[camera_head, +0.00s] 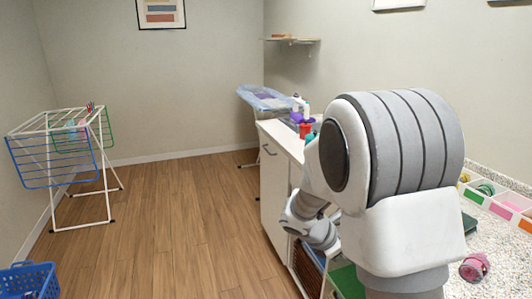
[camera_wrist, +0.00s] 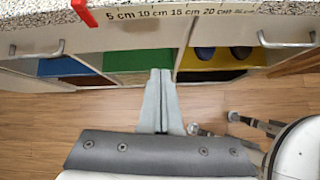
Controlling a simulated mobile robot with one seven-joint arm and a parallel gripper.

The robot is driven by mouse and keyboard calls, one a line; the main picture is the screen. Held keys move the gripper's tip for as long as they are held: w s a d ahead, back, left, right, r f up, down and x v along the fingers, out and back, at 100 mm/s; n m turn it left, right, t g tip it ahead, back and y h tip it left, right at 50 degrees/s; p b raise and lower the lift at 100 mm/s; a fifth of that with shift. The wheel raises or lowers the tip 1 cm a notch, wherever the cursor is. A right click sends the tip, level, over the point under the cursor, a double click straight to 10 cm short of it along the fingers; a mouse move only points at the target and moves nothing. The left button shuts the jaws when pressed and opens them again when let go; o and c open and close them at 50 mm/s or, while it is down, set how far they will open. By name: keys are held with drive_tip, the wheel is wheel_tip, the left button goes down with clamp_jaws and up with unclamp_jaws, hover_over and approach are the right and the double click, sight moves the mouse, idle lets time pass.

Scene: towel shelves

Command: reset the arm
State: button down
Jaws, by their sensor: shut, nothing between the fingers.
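My gripper (camera_wrist: 160,75) shows in the wrist view with its two grey fingers together and nothing between them. The fingertips point toward the open shelves under the counter, in front of the green shelf (camera_wrist: 138,60). In the head view my bent arm fills the right foreground, folding down in front of the counter. The gripper itself cannot be made out there, and the arm hides part of the counter and shelves.
A speckled counter (camera_wrist: 215,27) with a ruler strip runs above the shelves. A red item (camera_wrist: 84,12) is at its edge. A drying rack (camera_head: 55,150), blue basket (camera_head: 30,282) and ironing board (camera_head: 265,98) stand around. The wooden floor (camera_head: 190,220) is clear mid-room.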

drive_tip(key=s+a+r+m+t+y+p, duration=0.1)
drive_tip(key=s+a+r+m+y+p, duration=0.3)
drive_tip(key=s+r+m, duration=0.5)
drive_tip(key=s+a+r+m+t+y+p, duration=0.2)
drive_tip(key=s+a+r+m+y+p, duration=0.2)
drive_tip(key=s+r+m, duration=0.6)
drive_tip(key=shift+s+a+r+m+p, duration=0.3)
drive_tip(key=shift+s+a+r+p, duration=1.1)
drive_tip(key=shift+r, duration=2.25)
drive_tip(key=shift+s+d, duration=0.2)
